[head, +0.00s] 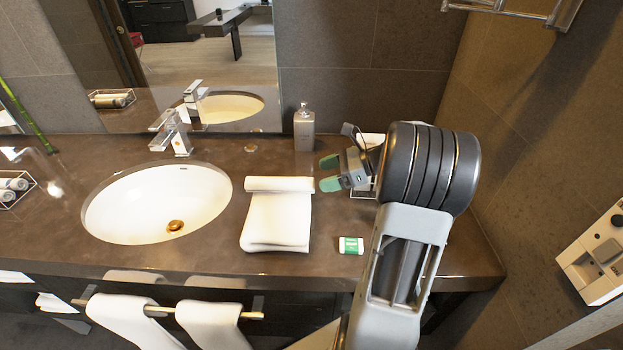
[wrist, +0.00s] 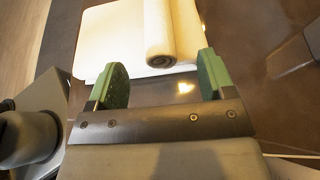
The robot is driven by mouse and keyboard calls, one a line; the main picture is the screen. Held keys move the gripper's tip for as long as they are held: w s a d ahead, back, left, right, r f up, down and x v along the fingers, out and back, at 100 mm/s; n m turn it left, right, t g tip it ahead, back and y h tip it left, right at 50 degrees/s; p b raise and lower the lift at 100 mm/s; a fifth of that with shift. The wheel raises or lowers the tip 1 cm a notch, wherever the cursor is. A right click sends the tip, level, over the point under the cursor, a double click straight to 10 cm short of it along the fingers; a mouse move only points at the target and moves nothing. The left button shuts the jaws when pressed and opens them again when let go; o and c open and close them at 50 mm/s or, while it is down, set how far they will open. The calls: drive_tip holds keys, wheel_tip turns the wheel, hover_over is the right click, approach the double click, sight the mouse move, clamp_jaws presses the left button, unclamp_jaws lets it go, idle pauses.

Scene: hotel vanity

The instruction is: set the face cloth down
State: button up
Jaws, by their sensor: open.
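The white face cloth (head: 277,224) lies on the brown counter to the right of the sink, with a rolled part along its far edge. The roll also shows in the wrist view (wrist: 171,30), lying on the flat part of the cloth. My gripper (head: 328,174) is open, with green fingertips, to the right of the roll in the head view. In the wrist view my gripper (wrist: 160,80) has nothing between its fingers, and the cloth lies beyond the fingertips. A gap shows between fingertips and cloth in the head view.
A soap dispenser (head: 304,128) stands behind the cloth. A green and white packet (head: 350,245) lies near the counter's front edge. A wire basket (head: 362,191) is partly hidden behind my gripper. The sink (head: 150,205) is on the left. Towels (head: 212,322) hang below the counter.

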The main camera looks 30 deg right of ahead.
drive_tip(key=v, duration=0.5)
drive_tip(key=s+a+f+n+g+h, duration=0.1)
drive_tip(key=s+a+n+g+h, duration=0.1)
drive_tip(key=a+n, duration=0.2)
drive_tip(key=s+a+n+g+h, duration=0.2)
drive_tip(key=a+n, duration=0.3)
drive_tip(key=a, duration=0.1)
drive_tip(key=s+a+f+n+g+h, duration=0.1)
drive_tip(key=s+a+n+h, duration=0.1)
drive_tip(key=a+n+h, duration=0.1)
drive_tip(key=shift+s+a+f+n+g, duration=0.2)
drive_tip(key=shift+a+n, duration=0.15)
drive_tip(key=shift+a, duration=0.35)
drive_tip(key=shift+s+a+f+n+g, duration=0.1)
drive_tip(key=shift+a+f+n+g, duration=0.2)
drive_tip(key=shift+a, duration=0.35)
drive_tip(key=s+a+n+t+h, duration=0.1)
drive_tip(key=n, duration=0.2)
drive_tip(key=s+a+n+h, duration=0.1)
drive_tip(key=n+h, duration=0.1)
drive_tip(key=n, duration=0.2)
drive_tip(key=s+a+n+t+h, duration=0.1)
drive_tip(key=s+n, duration=0.1)
drive_tip(key=n, duration=0.1)
drive_tip(key=shift+s+a+f+n+t+h, duration=0.1)
drive_tip(key=shift+f+n+t+h, duration=0.2)
drive_tip(key=shift+n+h, duration=0.1)
